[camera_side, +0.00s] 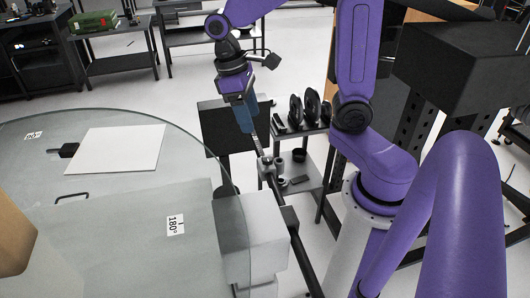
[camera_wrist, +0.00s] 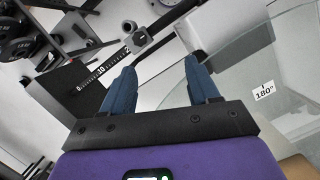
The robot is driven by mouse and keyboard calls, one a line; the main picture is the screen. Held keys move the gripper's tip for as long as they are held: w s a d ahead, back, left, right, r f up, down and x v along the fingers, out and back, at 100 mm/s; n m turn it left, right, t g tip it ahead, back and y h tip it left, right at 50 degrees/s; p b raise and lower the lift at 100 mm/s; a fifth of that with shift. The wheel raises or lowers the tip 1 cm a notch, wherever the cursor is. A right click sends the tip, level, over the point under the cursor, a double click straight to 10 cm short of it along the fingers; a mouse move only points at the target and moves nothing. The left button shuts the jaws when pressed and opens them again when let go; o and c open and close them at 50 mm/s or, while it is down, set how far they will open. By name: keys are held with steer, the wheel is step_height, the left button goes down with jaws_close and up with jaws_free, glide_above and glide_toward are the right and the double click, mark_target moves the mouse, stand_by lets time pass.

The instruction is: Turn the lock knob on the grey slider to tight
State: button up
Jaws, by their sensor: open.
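The grey slider (camera_side: 267,165) sits on a long dark rail in the side view, below and slightly right of my gripper (camera_side: 248,126). In the wrist view the slider (camera_wrist: 139,38) is at the end of the visible ruler marks, with a small dark round part, apparently the lock knob (camera_wrist: 128,26), on its upper left side. My gripper (camera_wrist: 158,66) shows two blue fingers spread apart with nothing between them. The slider and knob lie beyond the fingertips, apart from them. The knob's tight or loose setting cannot be read.
A glass turntable (camera_side: 110,225) with a white square plate (camera_side: 115,150) and degree labels is at left. The dark rail (camera_side: 300,245) runs toward the front. A small cart (camera_side: 305,180) with black discs (camera_side: 312,105) stands behind the rail. A pale block (camera_side: 262,240) is beside the rail.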

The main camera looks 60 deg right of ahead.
steer(key=w+d+m+g+y, duration=0.1)
steer(key=w+d+m+g, duration=0.1)
steer(key=w+d+m, duration=0.25)
glide_toward(267, 158)
steer(key=x, duration=0.8)
steer(key=shift+s, duration=0.1)
stand_by(0.4)
steer(key=c, duration=1)
